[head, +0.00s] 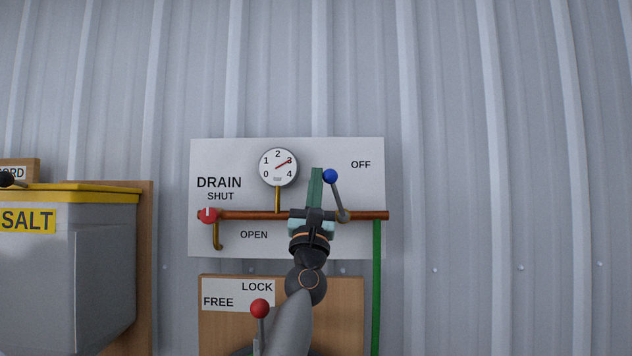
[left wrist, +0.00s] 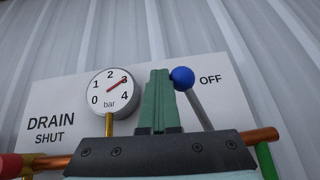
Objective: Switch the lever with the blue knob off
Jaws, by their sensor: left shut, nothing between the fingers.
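The lever with the blue knob (head: 330,176) stands on the copper pipe (head: 260,215), its rod leaning up and slightly left from its pivot. The OFF label (head: 361,165) is to the upper right of the knob. My left gripper (head: 316,176) is shut and empty, its green fingers pointing up just left of the knob. In the left wrist view the blue knob (left wrist: 182,78) sits right beside the shut fingertips (left wrist: 160,76); I cannot tell whether they touch. My right gripper is not in view.
A gauge (head: 278,167) and a red DRAIN valve handle (head: 208,215) are left of the fingers. A red-knobbed lever (head: 260,309) stands on a LOCK/FREE board below. A green hose (head: 377,290) hangs at right. A SALT bin (head: 70,260) stands left. The wall at right is clear.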

